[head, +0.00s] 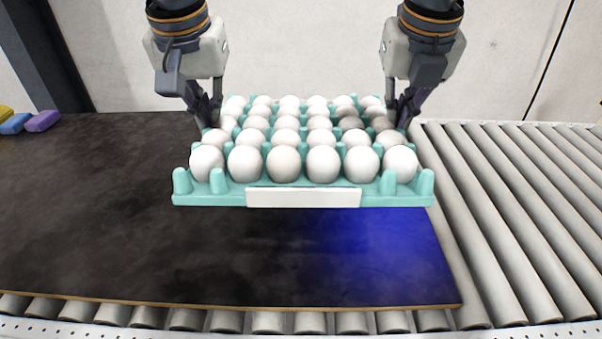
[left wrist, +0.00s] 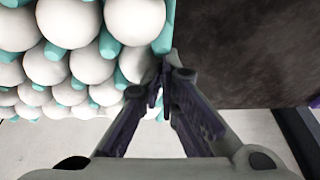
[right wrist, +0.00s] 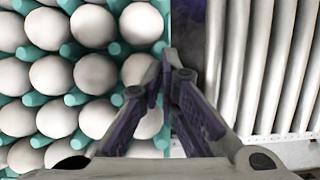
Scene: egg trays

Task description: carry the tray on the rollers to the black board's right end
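A teal egg tray (head: 400,200) full of white eggs is held level over the right part of the black board (head: 110,230). A white label is on its front edge. My left gripper (head: 209,116) is shut on the tray's left rim, and the rim also shows in the left wrist view (left wrist: 165,38). My right gripper (head: 401,112) is shut on the right rim, which shows in the right wrist view (right wrist: 163,20). A blue glow lies on the board's right end, in front of the tray. The gap between tray and board cannot be judged exactly.
Bare rollers (head: 520,200) run to the right of the board, and more show along its front edge. Purple (head: 43,121), blue (head: 15,123) and yellow (head: 5,112) blocks lie at the far left. The board's left half is clear.

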